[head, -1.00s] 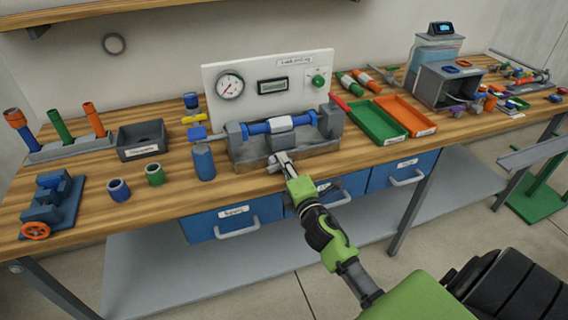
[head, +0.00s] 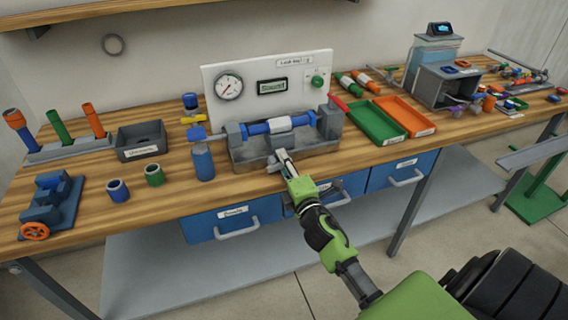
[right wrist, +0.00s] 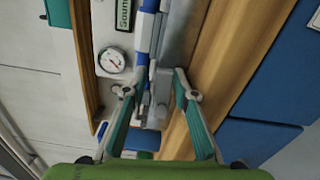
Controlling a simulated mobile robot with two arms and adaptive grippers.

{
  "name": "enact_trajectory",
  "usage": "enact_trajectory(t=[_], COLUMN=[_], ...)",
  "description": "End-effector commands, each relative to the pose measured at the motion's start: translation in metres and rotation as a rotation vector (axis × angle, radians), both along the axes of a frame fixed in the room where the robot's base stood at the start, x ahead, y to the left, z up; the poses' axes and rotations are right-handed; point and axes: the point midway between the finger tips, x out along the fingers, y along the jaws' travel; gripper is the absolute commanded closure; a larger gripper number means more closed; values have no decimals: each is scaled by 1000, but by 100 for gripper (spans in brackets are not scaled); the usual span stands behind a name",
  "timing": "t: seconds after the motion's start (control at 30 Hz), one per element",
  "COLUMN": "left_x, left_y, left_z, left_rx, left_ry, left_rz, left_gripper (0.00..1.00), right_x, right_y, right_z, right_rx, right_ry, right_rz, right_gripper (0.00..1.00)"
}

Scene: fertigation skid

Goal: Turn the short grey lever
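The test rig's grey base (head: 262,163) stands at the bench's front edge. It carries a blue pipe with a white middle band (head: 281,124) between grey end blocks. My right gripper (head: 281,156) is at the rig's front side, low and near its middle. In the right wrist view its two fingers (right wrist: 154,90) are spread apart with nothing clasped, and the rig's pipe and grey parts show beyond them. I cannot single out the short grey lever for certain; the gripper may hide it in the head view. My left gripper is not in view.
Behind the rig stands a white panel (head: 240,110) with a gauge (head: 229,87), a lit green display (head: 272,87) and a green knob (head: 317,81). A blue cylinder (head: 203,162) stands left of the rig. Green (head: 375,122) and orange (head: 404,117) trays lie right.

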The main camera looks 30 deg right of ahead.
Motion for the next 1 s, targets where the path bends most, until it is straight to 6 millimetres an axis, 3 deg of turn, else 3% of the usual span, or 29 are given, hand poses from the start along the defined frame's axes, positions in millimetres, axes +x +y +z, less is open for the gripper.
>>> enact_trajectory(t=[0.37, 0.73, 1.0], left_x=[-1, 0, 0], left_y=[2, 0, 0], left_z=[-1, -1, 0], left_rx=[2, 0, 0], left_ry=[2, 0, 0], left_rz=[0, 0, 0], left_gripper=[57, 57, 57], right_x=[-8, -62, -79], right_y=[2, 15, 19], right_z=[-9, -6, -2], right_rx=[5, 4, 0], right_ry=[15, 10, 2], right_rz=[-2, -2, -1], right_gripper=[69, 69, 69])
